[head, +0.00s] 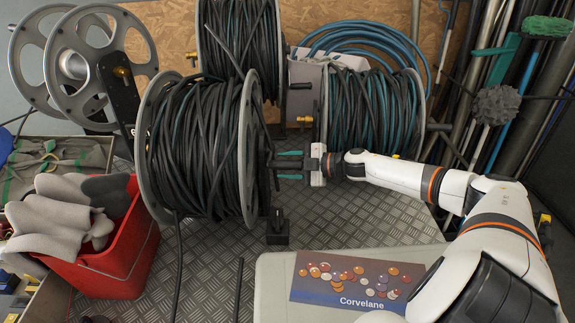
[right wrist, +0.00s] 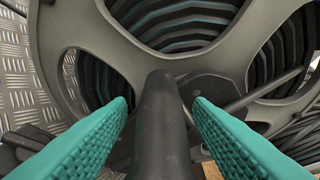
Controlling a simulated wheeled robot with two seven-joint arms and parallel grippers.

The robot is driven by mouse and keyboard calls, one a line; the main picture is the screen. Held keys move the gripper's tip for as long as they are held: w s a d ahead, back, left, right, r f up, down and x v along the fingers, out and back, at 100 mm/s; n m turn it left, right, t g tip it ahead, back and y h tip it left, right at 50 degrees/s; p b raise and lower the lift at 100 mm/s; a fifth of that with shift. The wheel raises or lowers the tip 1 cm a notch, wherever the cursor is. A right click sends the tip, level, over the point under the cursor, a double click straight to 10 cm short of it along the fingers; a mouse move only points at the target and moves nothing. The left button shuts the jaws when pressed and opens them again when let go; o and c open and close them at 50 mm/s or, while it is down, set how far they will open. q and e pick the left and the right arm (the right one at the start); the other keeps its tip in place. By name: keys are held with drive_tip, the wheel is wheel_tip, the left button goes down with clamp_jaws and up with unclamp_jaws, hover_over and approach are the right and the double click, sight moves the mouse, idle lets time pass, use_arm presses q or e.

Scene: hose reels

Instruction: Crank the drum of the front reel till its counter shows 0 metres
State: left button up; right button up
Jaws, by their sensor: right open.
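The front reel (head: 203,150) stands left of centre in the head view. Its grey-flanged drum is wound with dark and teal hose. My right gripper (head: 278,165) is at the right side of this reel, with its teal fingers pointing at it. In the right wrist view the open fingers (right wrist: 159,105) stand either side of a dark cylindrical crank handle (right wrist: 160,125), with gaps on both sides. Behind it is the reel's spoked flange (right wrist: 205,62). I cannot make out a counter reading. My left gripper is not in view.
More hose reels (head: 370,110) stand behind and to the right; an empty reel (head: 100,65) is at the back left. A red bin (head: 125,245) with grey gloves is at the left. A pale case (head: 270,290) lies in front. Patterned metal floor (head: 350,215) lies between.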

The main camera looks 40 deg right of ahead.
drive_tip(key=shift+w, duration=0.1)
drive_tip(key=shift+c, duration=0.5)
clamp_jaws()
drive_tip(key=shift+r+p, duration=0.35)
drive_tip(key=shift+p, duration=0.25)
drive_tip(key=w+d+r+m+g+y+p, duration=0.2)
drive_tip(key=w+d+r+m+g+p, duration=0.2)
drive_tip(key=r+m+p, duration=0.2)
drive_tip(key=shift+r+m+y+p, duration=0.3)
drive_tip(key=shift+m+y+p, duration=0.1)
drive_tip(key=shift+m+p, duration=0.3)
